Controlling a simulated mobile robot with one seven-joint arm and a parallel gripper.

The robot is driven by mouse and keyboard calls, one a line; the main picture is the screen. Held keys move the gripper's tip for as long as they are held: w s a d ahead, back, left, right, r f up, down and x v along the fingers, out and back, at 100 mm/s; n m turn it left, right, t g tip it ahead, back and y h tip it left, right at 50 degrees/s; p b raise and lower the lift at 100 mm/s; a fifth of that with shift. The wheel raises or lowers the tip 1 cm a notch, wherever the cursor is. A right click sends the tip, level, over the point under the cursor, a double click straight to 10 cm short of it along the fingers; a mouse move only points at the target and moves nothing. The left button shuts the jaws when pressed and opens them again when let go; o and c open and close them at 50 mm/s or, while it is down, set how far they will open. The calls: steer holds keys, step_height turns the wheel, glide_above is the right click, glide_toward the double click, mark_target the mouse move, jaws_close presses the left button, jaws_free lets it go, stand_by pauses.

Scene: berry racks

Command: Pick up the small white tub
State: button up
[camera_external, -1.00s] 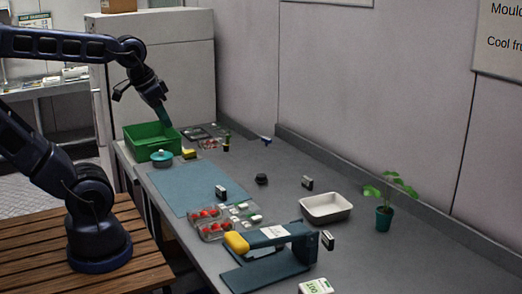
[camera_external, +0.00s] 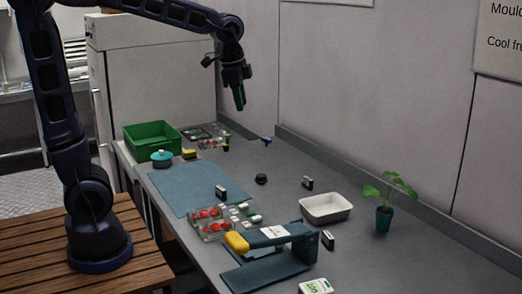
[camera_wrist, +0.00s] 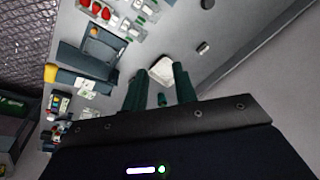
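A white rectangular tub (camera_external: 325,207) with an open top stands on the grey bench, right of the middle. In the wrist view the white tub (camera_wrist: 161,69) shows just beyond my fingers, partly covered by them. My gripper (camera_external: 239,104) hangs in the air above the far part of the bench, well away from the tub and pointing down. In the wrist view my gripper's two green fingers (camera_wrist: 160,80) are apart with nothing seen held between them. Some small white-and-green items (camera_external: 245,213) lie beside the berry punnets, too small to make out.
A potted plant (camera_external: 384,218) stands right of the tub. A blue device with a yellow end (camera_external: 268,239) stands in front of it. Berry punnets (camera_external: 208,226), a blue mat (camera_external: 190,185) and a green crate (camera_external: 151,136) lie to the left. Small dark blocks (camera_external: 307,183) are scattered about.

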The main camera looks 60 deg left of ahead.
steer(key=w+d+f+m+g, duration=0.1)
steer(key=w+d+f+m, duration=0.2)
steer(key=w, duration=0.5)
steer(key=w+d+f+m+g, duration=0.1)
steer(key=w+d+f+m, duration=0.2)
steer(key=w, duration=0.5)
steer(key=m+g, duration=0.2)
steer(key=m, duration=0.4)
glide_above(340, 198)
steer(key=f, duration=2.2)
steer(key=shift+w+d+f, duration=0.15)
steer(key=shift+d+f, duration=0.05)
steer(key=shift+f, duration=0.1)
steer(key=shift+a+f, duration=0.15)
steer(key=shift+f, duration=1.2)
steer(key=shift+a+f, duration=0.15)
steer(key=shift+f, duration=1.2)
jaws_close()
